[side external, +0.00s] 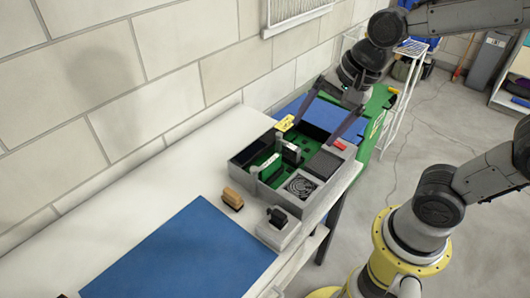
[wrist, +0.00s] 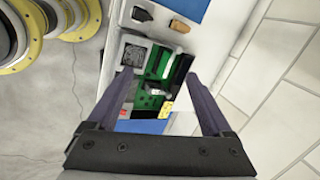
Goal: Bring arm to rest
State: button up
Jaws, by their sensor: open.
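My gripper (side external: 314,134) is open above the far end of a grey open case (side external: 318,207). Its two dark fingers are spread wide, with nothing seen between them. In the wrist view my gripper (wrist: 158,74) points down over the case, and the fingers frame it on both sides. The case holds a green board (side external: 262,172), a fan (side external: 301,185) and dark parts. A yellow piece (side external: 285,124) shows at its far left edge, close to one fingertip. A red piece (side external: 339,145) shows at its right edge. Exact contact with the fingertips cannot be told.
The case stands on a white table (side external: 185,172) along a block wall. A blue mat (side external: 185,255), a brown-topped block (side external: 232,198) and a grey block with a black knob (side external: 278,228) are nearer. A green bin (side external: 377,110) stands beyond the table. Floor to the right is mostly free.

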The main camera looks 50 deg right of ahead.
jog(key=s+d+r+n+t+h, duration=0.1)
jog(key=s+d+n, duration=0.2)
jog(key=s+n, duration=0.6)
jog(key=n, duration=0.5)
jog(key=shift+d+r+n, duration=0.2)
jog(key=shift+d+n, duration=0.15)
jog(key=shift+n, duration=0.05)
